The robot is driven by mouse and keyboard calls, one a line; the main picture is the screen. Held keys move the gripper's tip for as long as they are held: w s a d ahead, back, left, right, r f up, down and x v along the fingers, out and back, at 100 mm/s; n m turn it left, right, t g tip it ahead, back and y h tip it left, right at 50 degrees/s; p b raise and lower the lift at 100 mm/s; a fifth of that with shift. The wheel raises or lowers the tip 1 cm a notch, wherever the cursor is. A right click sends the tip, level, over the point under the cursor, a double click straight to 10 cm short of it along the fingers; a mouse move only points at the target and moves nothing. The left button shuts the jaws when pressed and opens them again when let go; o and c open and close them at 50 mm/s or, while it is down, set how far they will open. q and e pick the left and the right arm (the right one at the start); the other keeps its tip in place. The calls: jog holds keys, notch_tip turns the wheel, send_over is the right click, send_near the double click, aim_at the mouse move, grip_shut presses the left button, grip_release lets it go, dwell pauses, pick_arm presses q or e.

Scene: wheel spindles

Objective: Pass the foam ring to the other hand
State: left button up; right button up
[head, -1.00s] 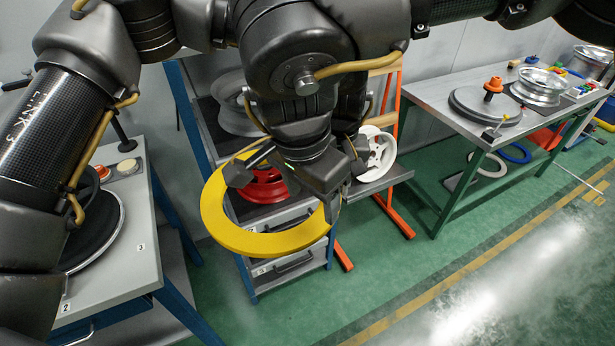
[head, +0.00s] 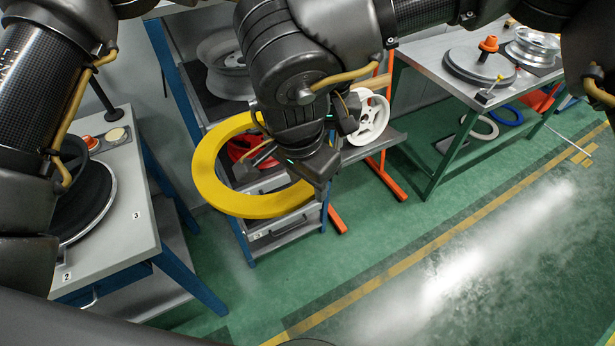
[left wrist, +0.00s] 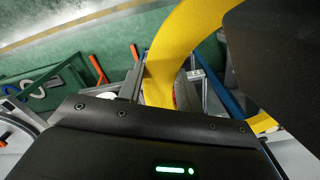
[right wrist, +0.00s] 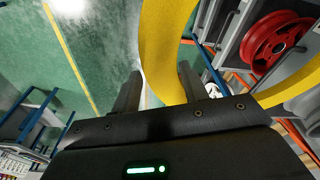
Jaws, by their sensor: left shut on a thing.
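The yellow foam ring (head: 208,185) is held tilted in the air in front of a shelf in the head view. It also shows in the left wrist view (left wrist: 190,35) and the right wrist view (right wrist: 160,45). My right gripper (head: 319,182) is at the ring's right side. In the right wrist view its two fingers (right wrist: 158,85) stand apart, with the ring band showing between them.
A grey bench (head: 145,225) is at left and a metal table (head: 430,60) at right. Green floor (head: 400,240) is clear in front.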

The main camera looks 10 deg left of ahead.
jog(key=c, duration=0.5)
pick_arm(q)
jog(key=o, duration=1.1)
jog(key=shift+c, duration=0.2)
pick_arm(e)
jog(key=shift+c, duration=0.6)
